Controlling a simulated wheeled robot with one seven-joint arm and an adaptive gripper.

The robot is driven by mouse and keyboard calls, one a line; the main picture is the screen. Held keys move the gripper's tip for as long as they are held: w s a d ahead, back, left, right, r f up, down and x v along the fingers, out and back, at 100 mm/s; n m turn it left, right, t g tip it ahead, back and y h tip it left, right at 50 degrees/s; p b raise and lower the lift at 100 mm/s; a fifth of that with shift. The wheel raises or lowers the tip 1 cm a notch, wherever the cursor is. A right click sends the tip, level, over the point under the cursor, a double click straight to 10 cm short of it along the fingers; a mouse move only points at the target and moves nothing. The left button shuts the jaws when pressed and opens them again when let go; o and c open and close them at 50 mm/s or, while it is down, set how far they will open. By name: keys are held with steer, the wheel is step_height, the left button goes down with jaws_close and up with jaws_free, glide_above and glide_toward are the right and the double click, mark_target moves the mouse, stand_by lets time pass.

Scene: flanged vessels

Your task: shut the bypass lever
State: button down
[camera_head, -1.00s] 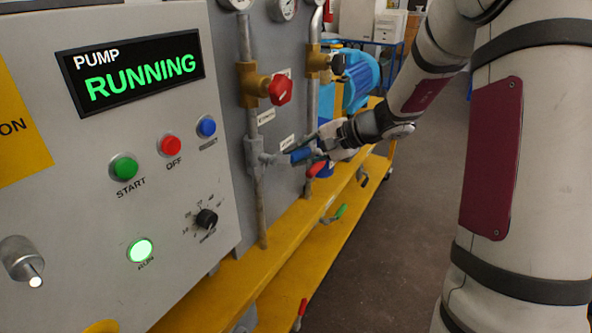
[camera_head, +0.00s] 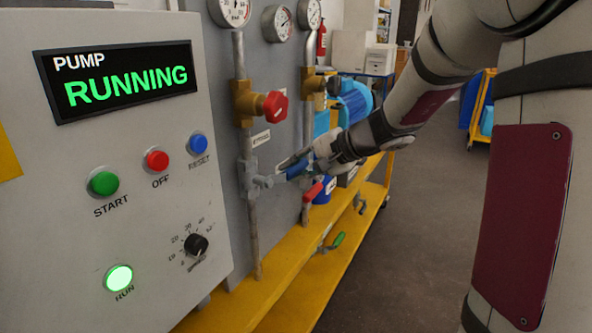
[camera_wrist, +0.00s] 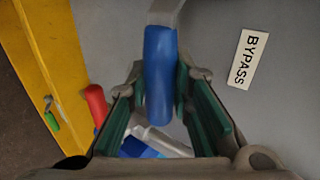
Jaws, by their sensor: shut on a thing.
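The bypass lever has a blue handle (camera_wrist: 159,75) that stands between my gripper's green finger pads in the wrist view. In the head view the blue handle (camera_head: 297,168) sticks out from a grey valve (camera_head: 250,180) on the pipe, toward the right. My gripper (camera_wrist: 160,90) is shut on the handle, with one finger on each side. In the head view my gripper (camera_head: 300,163) hides part of the handle. A white BYPASS label (camera_wrist: 249,59) is on the grey panel beside it.
A red-handled lever (camera_head: 313,192) is close below my gripper, also in the wrist view (camera_wrist: 96,103). A red knob (camera_head: 275,104) is above. A green lever (camera_head: 338,240) is lower, by the yellow frame (camera_head: 290,295). The control box (camera_head: 110,230) reads PUMP RUNNING. Floor on the right is clear.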

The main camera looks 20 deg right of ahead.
steer(key=c, duration=1.4)
jaws_free()
steer(key=v, duration=1.2)
steer(key=s+a+f+n+g, duration=0.2)
steer(key=s+a+n+g, duration=0.3)
steer(key=s+a, duration=0.8)
steer(key=s+f+n+g+h, duration=0.2)
steer(key=s+f+n+h, duration=0.1)
steer(key=s, duration=0.6)
steer(key=s+f+n+g+h, duration=0.1)
steer(key=s+f+n+h, duration=0.15)
steer(key=s, duration=0.75)
steer(key=r+t+p, duration=0.1)
steer(key=r+p, duration=0.4)
steer(key=r, duration=0.1)
steer(key=r+t+p, duration=0.1)
steer(key=r+p, duration=0.5)
steer(key=d+r+t+h+p, duration=0.1)
steer(key=r+p, duration=0.5)
steer(key=r, duration=0.1)
